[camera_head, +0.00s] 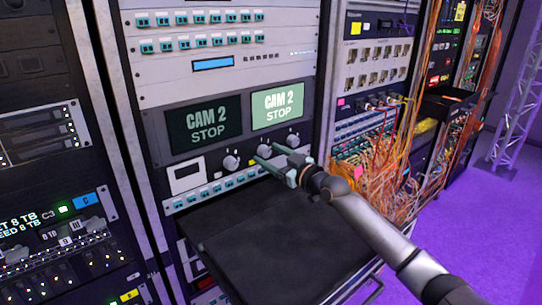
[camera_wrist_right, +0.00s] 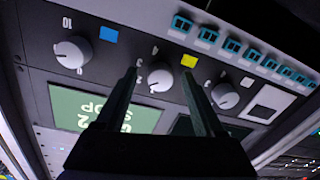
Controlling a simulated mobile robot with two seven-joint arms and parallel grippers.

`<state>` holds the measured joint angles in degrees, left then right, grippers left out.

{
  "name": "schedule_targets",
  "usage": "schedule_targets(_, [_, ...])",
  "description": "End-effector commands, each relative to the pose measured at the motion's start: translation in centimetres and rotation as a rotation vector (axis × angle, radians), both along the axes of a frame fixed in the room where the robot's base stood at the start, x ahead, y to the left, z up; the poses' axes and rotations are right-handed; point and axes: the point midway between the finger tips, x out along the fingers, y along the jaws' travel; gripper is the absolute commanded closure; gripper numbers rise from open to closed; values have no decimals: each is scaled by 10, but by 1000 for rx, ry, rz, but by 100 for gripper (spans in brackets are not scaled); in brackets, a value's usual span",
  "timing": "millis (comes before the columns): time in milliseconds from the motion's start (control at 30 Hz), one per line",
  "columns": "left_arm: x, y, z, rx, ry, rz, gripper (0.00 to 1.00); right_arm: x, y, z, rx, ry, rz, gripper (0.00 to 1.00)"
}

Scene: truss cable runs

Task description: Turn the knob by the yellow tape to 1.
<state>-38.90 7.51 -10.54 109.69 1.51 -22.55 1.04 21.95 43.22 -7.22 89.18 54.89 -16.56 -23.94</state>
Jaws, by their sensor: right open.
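The grey knob by the yellow tape (camera_wrist_right: 160,76) is the middle of three knobs on a dark panel in the right wrist view, which shows the panel upside down. The small yellow tape (camera_wrist_right: 188,61) is stuck beside it. Its pointer setting is too small to read. My right gripper (camera_wrist_right: 161,80) is open, with its two fingers appearing on either side of this knob; I cannot tell whether they touch it. In the head view the right gripper (camera_head: 268,155) reaches the knob row from the right and partly hides it. My left gripper is not in view.
Another knob (camera_wrist_right: 73,52) with blue tape (camera_wrist_right: 108,35) and a third knob (camera_wrist_right: 225,95) flank the middle one. Two CAM 2 STOP screens (camera_head: 205,123) sit above the row. A black pull-out shelf (camera_head: 270,235) juts out below. Orange cables (camera_head: 375,165) hang at the right.

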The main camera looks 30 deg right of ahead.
Motion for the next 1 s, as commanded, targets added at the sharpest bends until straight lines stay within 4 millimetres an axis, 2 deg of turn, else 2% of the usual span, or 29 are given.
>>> schedule_targets(167, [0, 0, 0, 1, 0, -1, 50, 0, 0, 0, 1, 0, 0, 30])
schedule_targets(800, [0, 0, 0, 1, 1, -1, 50, 0, 0, 0, 1, 0, 0, 100])
schedule_targets(1000, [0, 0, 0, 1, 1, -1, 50, 0, 0, -1, 0, 1, 0, 100])
